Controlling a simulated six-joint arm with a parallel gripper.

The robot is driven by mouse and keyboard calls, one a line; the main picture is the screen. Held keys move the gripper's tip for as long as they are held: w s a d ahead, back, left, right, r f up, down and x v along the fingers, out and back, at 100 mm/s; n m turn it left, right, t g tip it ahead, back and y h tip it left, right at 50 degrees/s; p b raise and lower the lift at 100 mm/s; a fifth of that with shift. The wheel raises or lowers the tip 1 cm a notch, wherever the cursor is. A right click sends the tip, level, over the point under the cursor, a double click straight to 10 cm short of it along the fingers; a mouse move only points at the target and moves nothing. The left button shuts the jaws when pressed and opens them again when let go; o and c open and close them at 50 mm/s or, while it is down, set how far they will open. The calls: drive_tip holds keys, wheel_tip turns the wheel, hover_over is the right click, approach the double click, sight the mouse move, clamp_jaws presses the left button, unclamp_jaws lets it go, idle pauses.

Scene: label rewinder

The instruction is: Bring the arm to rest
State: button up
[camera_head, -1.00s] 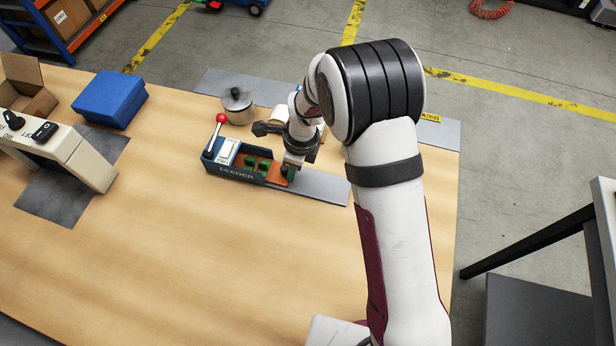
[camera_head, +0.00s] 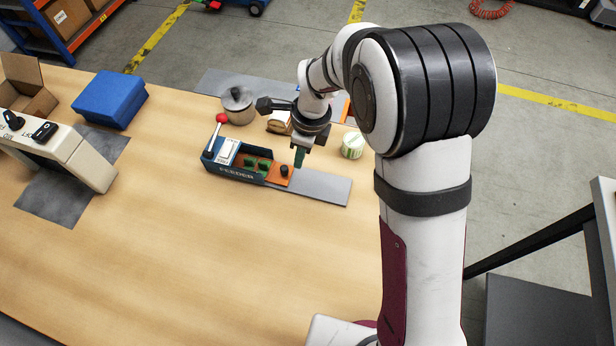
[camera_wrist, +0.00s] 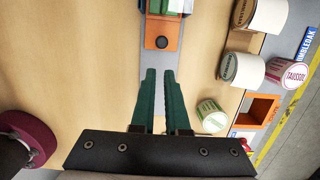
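My gripper (camera_head: 299,160) hangs above the right part of the blue feeder (camera_head: 234,174), fingers pointing down. In the wrist view its two green fingers (camera_wrist: 159,74) stand a small gap apart with nothing between them. The feeder's orange plate with a black knob (camera_head: 284,171) lies below and just left of the fingers in the head view. It shows past the fingertips in the wrist view (camera_wrist: 161,31). My arm is raised and bent over the right side of the table.
The feeder has a red-knobbed lever (camera_head: 221,118). A pale green-white roll (camera_head: 353,145) stands right of my gripper. A metal pot (camera_head: 237,105), a blue box (camera_head: 110,98) and a beige control panel (camera_head: 66,152) stand to the left. The table's front middle is clear.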

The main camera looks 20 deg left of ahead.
drive_tip(key=s+d+r+n, duration=0.4)
drive_tip(key=d+r, duration=0.4)
drive_tip(key=d, duration=0.1)
drive_tip(key=s+d+r+n, duration=0.2)
drive_tip(key=s+d+n, duration=0.2)
drive_tip(key=s, duration=0.5)
drive_tip(key=s+d+r+n, duration=0.3)
drive_tip(key=s+d, duration=0.3)
drive_tip(key=s, duration=0.3)
drive_tip(key=shift+d+n, duration=0.25)
drive_tip(key=shift+n, duration=0.45)
